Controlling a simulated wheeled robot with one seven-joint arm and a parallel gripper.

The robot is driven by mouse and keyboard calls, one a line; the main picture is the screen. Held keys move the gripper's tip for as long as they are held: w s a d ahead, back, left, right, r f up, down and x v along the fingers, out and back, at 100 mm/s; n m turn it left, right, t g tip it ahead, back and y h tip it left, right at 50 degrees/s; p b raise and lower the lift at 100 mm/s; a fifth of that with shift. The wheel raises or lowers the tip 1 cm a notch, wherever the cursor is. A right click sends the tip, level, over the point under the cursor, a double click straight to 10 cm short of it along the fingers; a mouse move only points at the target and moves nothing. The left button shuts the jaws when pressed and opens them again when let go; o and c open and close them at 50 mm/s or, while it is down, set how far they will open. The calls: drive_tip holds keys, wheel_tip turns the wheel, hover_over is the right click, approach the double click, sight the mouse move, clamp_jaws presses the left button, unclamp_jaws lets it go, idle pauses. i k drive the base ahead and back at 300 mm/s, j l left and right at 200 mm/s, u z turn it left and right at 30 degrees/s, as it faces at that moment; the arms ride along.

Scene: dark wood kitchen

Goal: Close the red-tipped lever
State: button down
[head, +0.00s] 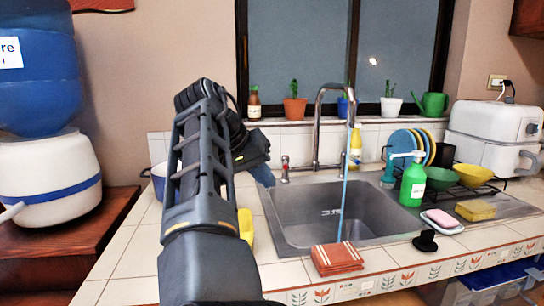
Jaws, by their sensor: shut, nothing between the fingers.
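The red-tipped lever (285,161) stands upright on the left of the tap, with a small red mark near its top and a metal base. The metal tap (319,125) arches over the sink, and a thin blue stream of water (345,195) falls from its spout into the basin. My gripper (266,179) is shut and empty, pointing down just left of the lever, with a small gap between them in the picture. My dark arm fills the left middle of the view and hides part of the gripper.
The steel sink (295,228) lies to the right of my arm. A red cloth (337,258) is on its front edge. A green soap bottle (413,182) and a dish rack with plates stand at right. A blue-and-white water dispenser (45,175) stands at left.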

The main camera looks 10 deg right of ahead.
sight(285, 163)
drive_tip(key=i, duration=0.9)
